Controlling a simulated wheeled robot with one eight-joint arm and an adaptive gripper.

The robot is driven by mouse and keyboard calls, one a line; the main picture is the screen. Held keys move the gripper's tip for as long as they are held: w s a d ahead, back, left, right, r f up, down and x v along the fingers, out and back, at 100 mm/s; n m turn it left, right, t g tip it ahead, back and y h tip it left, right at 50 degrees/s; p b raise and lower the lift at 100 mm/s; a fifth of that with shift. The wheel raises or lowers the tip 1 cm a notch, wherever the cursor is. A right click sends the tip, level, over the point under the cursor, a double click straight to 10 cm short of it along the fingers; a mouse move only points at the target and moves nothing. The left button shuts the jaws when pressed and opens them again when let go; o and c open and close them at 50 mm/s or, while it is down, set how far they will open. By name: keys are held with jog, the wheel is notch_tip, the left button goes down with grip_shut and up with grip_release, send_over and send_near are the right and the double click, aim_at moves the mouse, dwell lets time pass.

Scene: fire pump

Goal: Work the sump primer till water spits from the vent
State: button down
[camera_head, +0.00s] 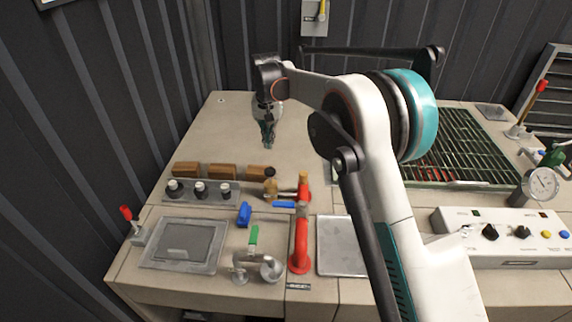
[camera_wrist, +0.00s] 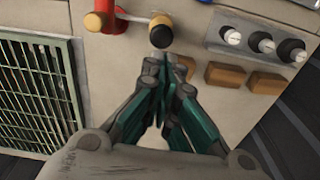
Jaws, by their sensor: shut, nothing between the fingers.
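My gripper (camera_head: 267,140) points down above the back of the bench, its fingers together and empty. In the wrist view the shut fingertips (camera_wrist: 170,58) appear just below a brass knob with a black end (camera_wrist: 160,35). No spitting water is visible.
Wooden blocks (camera_head: 222,171) and black-and-white knobs (camera_head: 200,190) lie left of the brass knob. A red standpipe (camera_head: 299,243) and green-handled valve (camera_head: 253,238) stand in front. A green grate (camera_head: 455,145) lies right. The bench's back left is clear.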

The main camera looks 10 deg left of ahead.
aim_at(274, 170)
jog(key=r+m, duration=0.1)
jog(key=m, duration=0.5)
jog(key=d+r+m, duration=0.1)
jog(key=m, duration=0.4)
jog(key=w+d+r+m+g, duration=0.1)
jog(key=m, duration=0.5)
jog(key=shift+m, duration=0.3)
jog(key=f+b, duration=0.1)
jog(key=f, duration=0.3)
jog(key=f+b, duration=0.1)
jog(key=f, duration=0.9)
jog(key=shift+s+a+b, duration=0.25)
jog(key=shift+s+b, duration=0.15)
